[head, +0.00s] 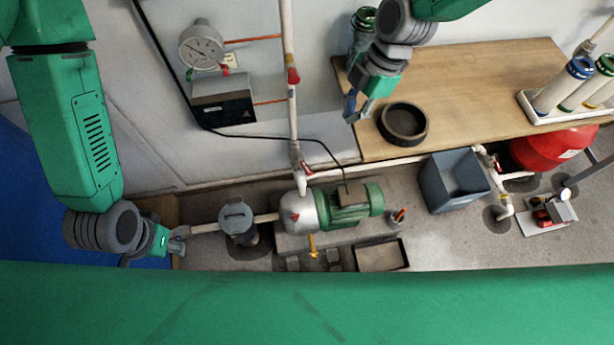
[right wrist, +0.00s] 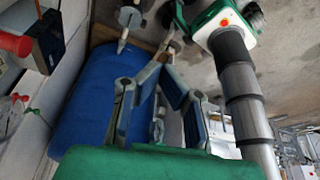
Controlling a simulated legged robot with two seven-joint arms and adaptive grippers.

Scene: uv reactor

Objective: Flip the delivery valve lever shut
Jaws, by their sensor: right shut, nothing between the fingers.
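A white vertical pipe (head: 291,120) rises from the pump (head: 340,207) in the head view. It carries a red part (head: 293,76) at mid-height and another red piece (head: 306,168) just above the pump. Either could be the delivery valve lever; I cannot tell which, nor its exact angle. My right gripper (head: 352,107) is shut and empty, to the right of the pipe and apart from it. Its fingers also show in the right wrist view (right wrist: 160,90). My left gripper (head: 178,240) is low at the left, by the left end of the horizontal pipe; its opening is unclear.
A wooden bench (head: 480,92) with a black ring (head: 403,123) is at the right. A grey bin (head: 453,181) and a red tank (head: 550,147) stand below it.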

